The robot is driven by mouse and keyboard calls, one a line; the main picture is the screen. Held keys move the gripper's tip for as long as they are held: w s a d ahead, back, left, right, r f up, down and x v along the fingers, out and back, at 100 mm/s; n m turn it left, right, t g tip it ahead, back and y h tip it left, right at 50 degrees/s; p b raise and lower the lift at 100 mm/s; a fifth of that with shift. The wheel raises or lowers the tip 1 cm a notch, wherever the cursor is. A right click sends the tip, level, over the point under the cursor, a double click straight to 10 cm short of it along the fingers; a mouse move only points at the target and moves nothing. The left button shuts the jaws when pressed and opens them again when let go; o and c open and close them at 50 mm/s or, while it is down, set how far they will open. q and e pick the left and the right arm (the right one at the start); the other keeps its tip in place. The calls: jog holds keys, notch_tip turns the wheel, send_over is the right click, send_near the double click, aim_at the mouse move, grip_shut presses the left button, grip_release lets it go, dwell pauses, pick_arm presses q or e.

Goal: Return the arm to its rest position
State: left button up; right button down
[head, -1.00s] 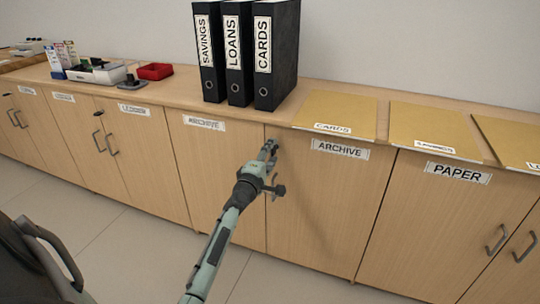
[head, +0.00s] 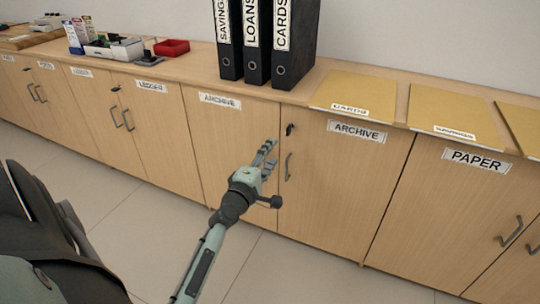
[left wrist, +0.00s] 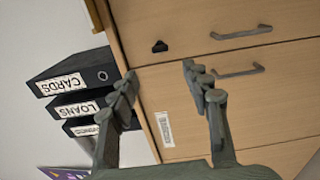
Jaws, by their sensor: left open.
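My left gripper (head: 266,157) is in front of the closed archive cabinet doors, below the counter top. It is open and empty; in the left wrist view its two fingers (left wrist: 160,88) stand wide apart with nothing between them. The archive door (head: 335,190) on the right is shut, with a dark handle (head: 288,166) and a black lock (head: 290,129) just right of the gripper. The lock also shows in the left wrist view (left wrist: 160,46). The gripper appears apart from the doors. My right gripper is not in view.
Three black binders, savings (head: 228,40), loans (head: 256,42) and cards (head: 291,45), stand on the counter (head: 195,88). Folders (head: 362,96) lie to their right.

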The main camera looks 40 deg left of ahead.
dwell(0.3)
pick_arm(q)
jog(key=s+d+f+m+g+h+p, duration=0.1)
jog(key=s+d+f+m+g+h, duration=0.2)
jog(key=d+f+m, duration=0.25)
jog(key=s+d+f+m+g+h+p, duration=0.1)
jog(key=s+d+f+m+g+h, duration=0.2)
jog(key=d+f+m, duration=0.3)
jog(key=s+d+f+m+g+y, duration=0.1)
jog(key=s+f+m+g, duration=0.3)
jog(key=s, duration=0.5)
jog(key=s+f+m+g+y, duration=0.2)
jog(key=s+f+m+g, duration=0.2)
jog(key=s+m, duration=0.3)
jog(key=s+f, duration=0.1)
jog(key=s, duration=0.2)
jog(key=shift+s+d+f+p, duration=0.15)
jog(key=shift+d+f+p, duration=0.2)
jog(key=shift+d+f, duration=0.05)
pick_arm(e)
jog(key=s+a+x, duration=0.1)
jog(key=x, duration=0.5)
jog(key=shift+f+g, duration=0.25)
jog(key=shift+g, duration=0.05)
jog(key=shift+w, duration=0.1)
